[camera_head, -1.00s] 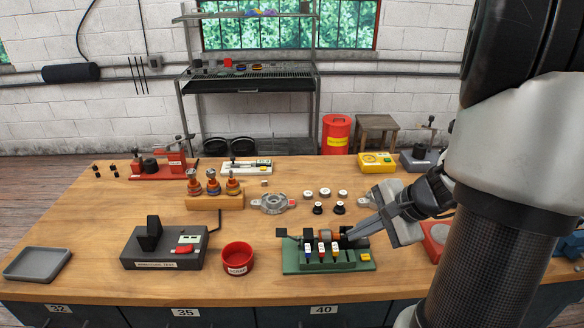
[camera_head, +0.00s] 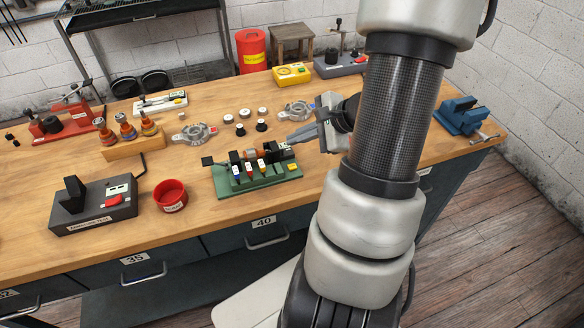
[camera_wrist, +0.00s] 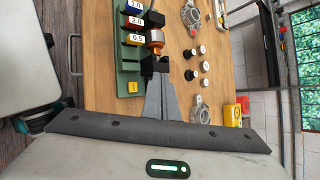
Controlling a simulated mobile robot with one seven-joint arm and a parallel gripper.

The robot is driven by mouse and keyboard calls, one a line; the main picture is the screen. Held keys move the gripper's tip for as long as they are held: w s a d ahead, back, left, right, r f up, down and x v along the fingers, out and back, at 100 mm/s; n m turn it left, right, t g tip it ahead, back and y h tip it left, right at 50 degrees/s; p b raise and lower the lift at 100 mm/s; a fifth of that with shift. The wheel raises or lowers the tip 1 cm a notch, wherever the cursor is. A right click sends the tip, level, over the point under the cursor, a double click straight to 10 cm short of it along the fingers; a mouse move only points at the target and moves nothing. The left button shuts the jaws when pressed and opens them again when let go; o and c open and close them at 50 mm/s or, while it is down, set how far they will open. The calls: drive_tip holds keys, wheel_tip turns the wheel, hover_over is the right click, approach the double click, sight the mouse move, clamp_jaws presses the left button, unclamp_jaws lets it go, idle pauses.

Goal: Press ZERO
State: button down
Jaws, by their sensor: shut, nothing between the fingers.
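A green fixture (camera_head: 262,186) stands near the front of the bench. It carries blue, red and yellow tabs, an orange-copper cylinder and a small yellow button or plate (camera_head: 294,167) at its right end. In the wrist view the tabs read 1.0, 2.0 and 0.5, and the yellow piece (camera_wrist: 132,87) has a mark too small to read. I cannot make out the word ZERO anywhere. My gripper (camera_head: 290,139) is shut and empty, its tips close to the fixture's right end, behind the yellow piece. In the wrist view its tips (camera_wrist: 157,78) are beside a black block; contact is unclear.
A yellow box (camera_head: 292,75) and a grey device (camera_head: 340,64) stand at the back. A grey tester (camera_head: 93,207) and a red bowl (camera_head: 170,195) are left of the fixture. Several small knobs and a metal housing (camera_head: 194,134) lie behind it. A blue vise (camera_head: 460,115) is at right.

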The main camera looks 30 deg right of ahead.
drive_tip(key=b, duration=0.4)
hover_over(296, 168)
wheel_tip(296, 168, down, 6)
drive_tip(key=shift+r, duration=0.15)
drive_tip(key=shift+f+b, duration=0.4)
drive_tip(key=shift+f, duration=0.15)
drive_tip(key=shift+f, duration=0.15)
idle(1.1)
drive_tip(key=shift+f+b, duration=0.3)
drive_tip(key=shift+b, duration=0.35)
drive_tip(key=shift+f+b, duration=0.4)
drive_tip(key=shift+b, duration=0.1)
idle(0.3)
drive_tip(key=shift+r, duration=0.2)
drive_tip(key=shift+r+p, duration=0.5)
drive_tip(key=shift+r, duration=0.15)
drive_tip(key=shift+r, duration=0.15)
